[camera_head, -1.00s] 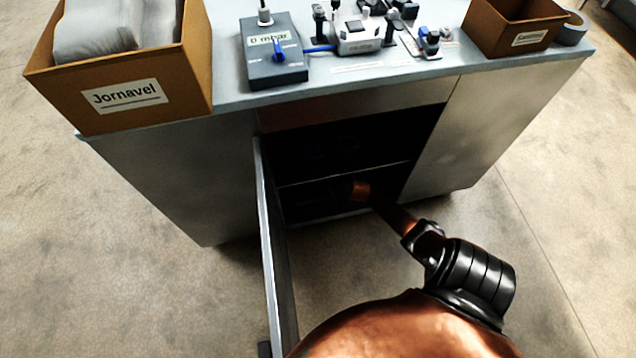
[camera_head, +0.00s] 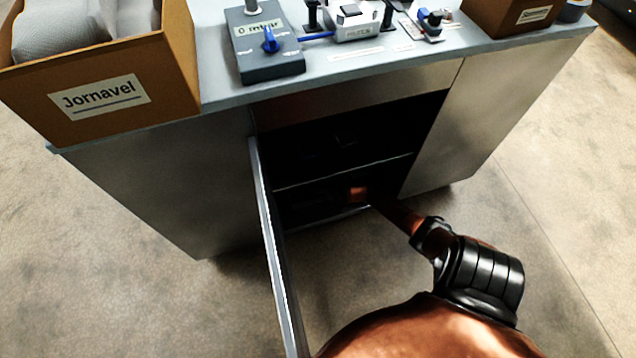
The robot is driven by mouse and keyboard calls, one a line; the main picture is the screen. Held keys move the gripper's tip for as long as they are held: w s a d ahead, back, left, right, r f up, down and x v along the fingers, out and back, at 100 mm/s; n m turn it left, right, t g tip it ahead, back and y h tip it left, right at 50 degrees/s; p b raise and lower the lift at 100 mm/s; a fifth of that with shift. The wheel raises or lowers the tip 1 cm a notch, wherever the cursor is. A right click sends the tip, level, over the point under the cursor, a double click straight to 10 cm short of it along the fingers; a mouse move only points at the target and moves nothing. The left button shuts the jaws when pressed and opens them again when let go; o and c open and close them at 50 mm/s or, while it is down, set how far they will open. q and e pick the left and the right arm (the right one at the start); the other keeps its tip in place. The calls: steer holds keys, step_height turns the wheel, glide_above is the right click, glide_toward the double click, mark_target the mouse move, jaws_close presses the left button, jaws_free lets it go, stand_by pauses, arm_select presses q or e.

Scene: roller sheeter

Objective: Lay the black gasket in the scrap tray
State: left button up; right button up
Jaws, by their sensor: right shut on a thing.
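My right arm reaches from the bottom right into the open, dark cabinet under the bench. Its copper end, with my right gripper (camera_head: 352,192), is at the lower compartment, below the shelf edge. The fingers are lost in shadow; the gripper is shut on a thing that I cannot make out. Neither the black gasket nor the scrap tray can be made out in this view. My left gripper is not in view.
The cabinet door (camera_head: 270,240) stands open towards me, left of my arm. On the bench are a box labelled Jornavel (camera_head: 110,90), a grey control box with a blue knob (camera_head: 268,62), a small white device (camera_head: 355,25) and a brown box (camera_head: 500,15). Floor is clear on both sides.

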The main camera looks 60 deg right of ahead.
steer(key=shift+f, duration=0.4)
steer(key=o, duration=0.8)
steer(key=shift+o, duration=0.2)
steer(key=shift+f, duration=0.1)
steer(key=shift+s, duration=0.1)
